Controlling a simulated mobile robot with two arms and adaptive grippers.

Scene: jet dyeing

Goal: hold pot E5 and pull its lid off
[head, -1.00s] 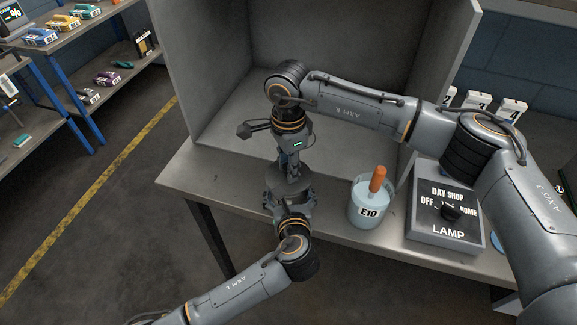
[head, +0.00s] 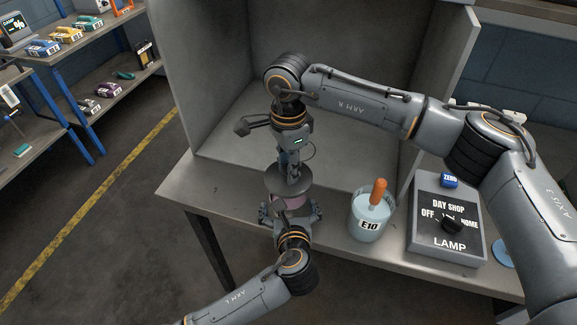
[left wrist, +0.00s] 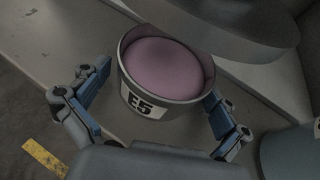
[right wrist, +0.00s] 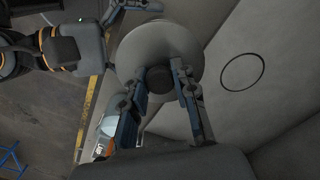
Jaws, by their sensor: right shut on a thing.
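Pot E5 (left wrist: 146,104) is a grey pot with an E5 label and a pink surface inside; it stands upright at the table's front edge. In the head view the pot (head: 291,201) shows as a pinkish band, partly hidden. Its grey disc lid (head: 288,182) is off the rim and hangs above it. My right gripper (right wrist: 159,80) is shut on the dark knob of the lid (right wrist: 178,42). My left gripper (left wrist: 155,88) is open, with its fingers spread on both sides of the pot; contact is not clear.
Pot E10 (head: 367,226), with an orange-handled tool in it, stands to the right. The lamp switch box (head: 447,243) is farther right. Grey booth walls (head: 195,90) rise behind. The table between the pots and the booth is mostly clear.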

